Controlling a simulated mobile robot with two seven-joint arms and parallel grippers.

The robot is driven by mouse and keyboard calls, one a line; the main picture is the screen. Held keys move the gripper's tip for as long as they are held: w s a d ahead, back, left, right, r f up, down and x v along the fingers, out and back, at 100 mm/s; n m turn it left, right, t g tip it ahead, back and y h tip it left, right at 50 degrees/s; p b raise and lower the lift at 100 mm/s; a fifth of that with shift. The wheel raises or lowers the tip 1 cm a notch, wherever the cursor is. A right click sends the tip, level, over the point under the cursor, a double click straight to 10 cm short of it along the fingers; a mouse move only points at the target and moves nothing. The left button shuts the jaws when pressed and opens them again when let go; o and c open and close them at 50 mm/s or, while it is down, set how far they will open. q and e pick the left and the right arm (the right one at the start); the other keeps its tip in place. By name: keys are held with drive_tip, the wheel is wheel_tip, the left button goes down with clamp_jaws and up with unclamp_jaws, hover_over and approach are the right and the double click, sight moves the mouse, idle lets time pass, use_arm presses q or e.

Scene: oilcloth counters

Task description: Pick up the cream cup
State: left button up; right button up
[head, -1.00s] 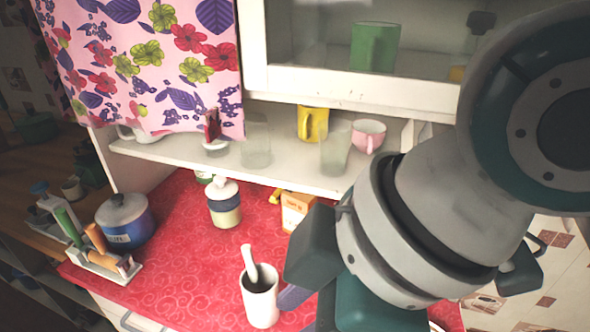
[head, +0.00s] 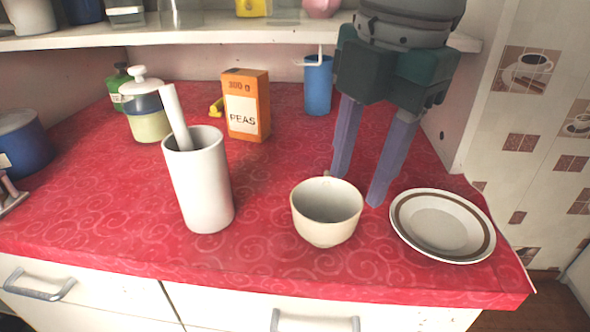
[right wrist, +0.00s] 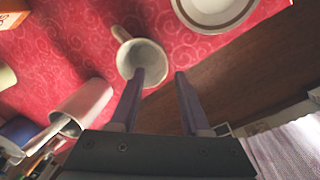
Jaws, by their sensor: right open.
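The cream cup (head: 326,230) stands upright on the red counter, between the white mortar and the plate. In the right wrist view the cup (right wrist: 150,52) opens toward the camera, with its handle at the upper left. My right gripper (head: 357,187) is open and empty, pointing down just behind and to the right of the cup. In the right wrist view one finger of the gripper (right wrist: 159,74) overlaps the cup's mouth and the other lies to its right. I cannot tell whether a finger touches the cup. My left gripper is not in view.
A white mortar with a pestle (head: 199,185) stands left of the cup. A brown-banded plate (head: 442,226) lies close on its right. A peas box (head: 245,105), a blue cup (head: 318,85) and a jar (head: 148,108) stand behind. A shelf (head: 200,32) overhangs the back.

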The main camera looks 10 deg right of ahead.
sight(353, 215)
wheel_tip(353, 215, down, 7)
drive_tip(key=shift+a, duration=0.1)
idle(0.3)
drive_tip(key=shift+c, duration=0.4)
clamp_jaws()
idle(0.9)
